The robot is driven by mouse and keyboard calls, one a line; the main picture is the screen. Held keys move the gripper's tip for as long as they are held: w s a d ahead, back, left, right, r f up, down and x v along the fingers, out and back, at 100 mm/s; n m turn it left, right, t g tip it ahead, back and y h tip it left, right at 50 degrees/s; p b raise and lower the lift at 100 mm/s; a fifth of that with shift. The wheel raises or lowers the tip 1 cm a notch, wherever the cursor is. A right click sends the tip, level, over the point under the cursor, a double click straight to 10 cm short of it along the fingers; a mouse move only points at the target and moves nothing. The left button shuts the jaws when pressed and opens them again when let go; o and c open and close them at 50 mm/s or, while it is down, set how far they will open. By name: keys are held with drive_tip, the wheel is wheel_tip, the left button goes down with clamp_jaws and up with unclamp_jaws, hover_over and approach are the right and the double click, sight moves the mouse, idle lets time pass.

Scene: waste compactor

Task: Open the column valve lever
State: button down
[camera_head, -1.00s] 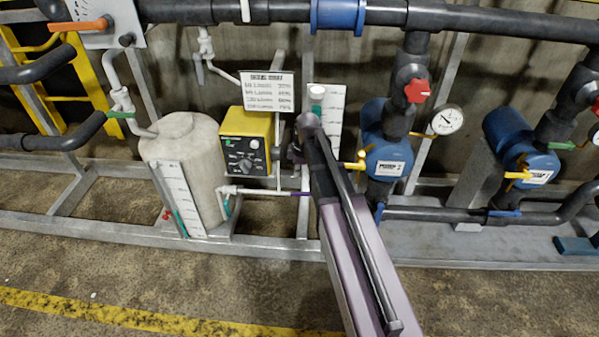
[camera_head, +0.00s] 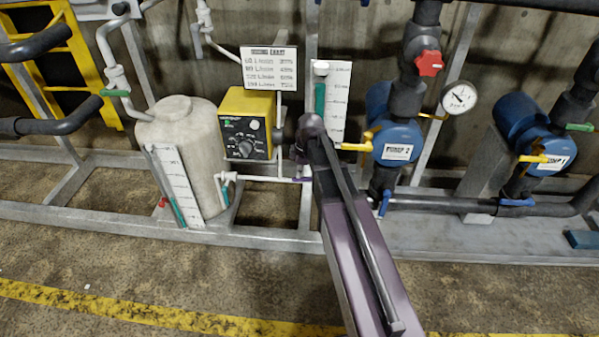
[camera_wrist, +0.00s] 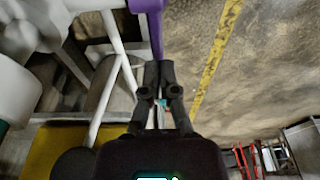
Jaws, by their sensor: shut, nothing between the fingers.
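The column valve lever appears as a purple handle (camera_wrist: 149,22) at the top centre of the wrist view. It reaches down to the fingertips. A small purple bit of it (camera_head: 302,179) shows in the head view, on the white pipe under the clear column (camera_head: 338,100) with green liquid. My gripper (camera_wrist: 158,68) is shut and empty, its black fingertips at the lever's lower end. I cannot tell whether they touch it. In the head view my arm hides the gripper and most of the lever.
A yellow control box (camera_head: 247,123) and a cream tank (camera_head: 176,160) stand left of my arm. Blue pumps (camera_head: 398,143) with yellow levers and a pressure gauge (camera_head: 459,97) stand right. A grey frame rail (camera_head: 130,222) runs along the floor. The foreground floor is clear.

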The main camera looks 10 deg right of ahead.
drive_tip(key=shift+d+f+b, duration=0.1)
drive_tip(key=shift+f+b, duration=0.2)
drive_tip(key=shift+f, duration=0.15)
drive_tip(key=shift+d, duration=0.35)
drive_tip(key=shift+a, duration=0.2)
drive_tip(key=shift+f, duration=0.15)
